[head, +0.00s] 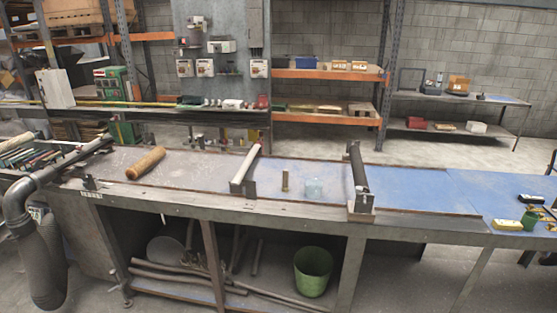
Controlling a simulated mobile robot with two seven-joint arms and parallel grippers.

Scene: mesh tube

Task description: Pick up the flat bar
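A small, narrow, brownish bar (285,181) stands upright on the workbench (200,204), near the middle of the picture. It may be the flat bar, but it is too small to be sure. A pale translucent block (314,190) sits just to its right, apart from it. To its left, a long whitish bar (246,166) rests on a dark support. To its right, a dark roller-like bar (357,165) lies on a bracket. Neither of my grippers can be made out in the head view.
A wooden cylinder (146,163) lies on the bench's left part. A thick grey pipe (40,190) bends down at the left edge. A green bucket (312,271) stands on the lower shelf. Small items (530,215) lie at the right end. Blue bench surface (430,190) is clear.

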